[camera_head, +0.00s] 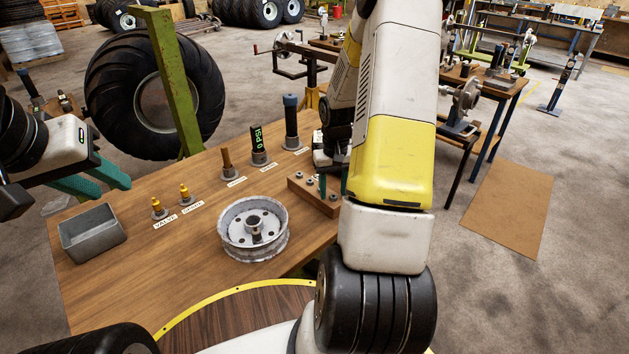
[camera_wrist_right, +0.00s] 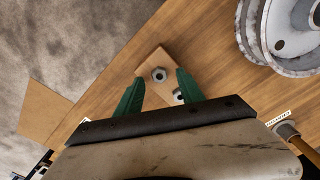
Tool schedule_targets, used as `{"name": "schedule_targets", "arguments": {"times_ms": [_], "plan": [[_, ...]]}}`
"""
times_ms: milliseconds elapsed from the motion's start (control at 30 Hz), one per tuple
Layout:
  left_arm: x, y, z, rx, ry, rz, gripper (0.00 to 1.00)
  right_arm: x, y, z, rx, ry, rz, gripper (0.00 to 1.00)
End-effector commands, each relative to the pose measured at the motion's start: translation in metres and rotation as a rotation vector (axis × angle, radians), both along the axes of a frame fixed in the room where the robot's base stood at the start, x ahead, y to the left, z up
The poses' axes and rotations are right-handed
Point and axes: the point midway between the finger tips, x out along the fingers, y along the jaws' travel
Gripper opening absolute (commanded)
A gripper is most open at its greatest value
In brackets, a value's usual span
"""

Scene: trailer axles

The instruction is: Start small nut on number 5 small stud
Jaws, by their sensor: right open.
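A small wooden block (camera_head: 297,187) with several small nuts (camera_head: 309,181) stands near the table's right edge. In the right wrist view a nut (camera_wrist_right: 159,75) sits on the block (camera_wrist_right: 148,66), in line with the gap between my fingertips. A second nut (camera_wrist_right: 178,95) is partly hidden by a finger. My right gripper (camera_wrist_right: 159,80) is open and empty over the block; my arm partly hides it in the head view. The grey wheel rim (camera_head: 233,241) lies on the table with a central hub and holes around it. I cannot make out stud numbers. My left gripper (camera_head: 114,191) is open and empty at the left.
A grey metal bin (camera_head: 92,236) is at the table's left. A green post (camera_head: 173,80) rises behind.

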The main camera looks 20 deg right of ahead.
Motion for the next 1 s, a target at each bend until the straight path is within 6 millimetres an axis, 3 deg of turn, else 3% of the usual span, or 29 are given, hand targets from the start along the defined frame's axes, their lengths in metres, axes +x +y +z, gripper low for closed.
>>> {"name": "schedule_targets", "arguments": {"times_ms": [267, 500, 533, 1000], "plan": [[0.0, 0.0, 0.0, 0.0, 0.0, 0.0, 0.33, 0.0002, 0.0, -0.0048, 0.0, -0.001, -0.001, 0.45], [0.0, 0.0, 0.0, 0.0, 0.0, 0.0, 0.33, 0.0002, 0.0, -0.0045, 0.0, -0.001, -0.001, 0.02], [0.0, 0.0, 0.0, 0.0, 0.0, 0.0, 0.33, 0.0003, 0.0, -0.0044, 0.0, -0.001, -0.001, 0.0], [0.0, 0.0, 0.0, 0.0, 0.0, 0.0, 0.33, 0.0007, -0.0003, 0.0032, -0.001, -0.003, -0.001, 0.0]]}}
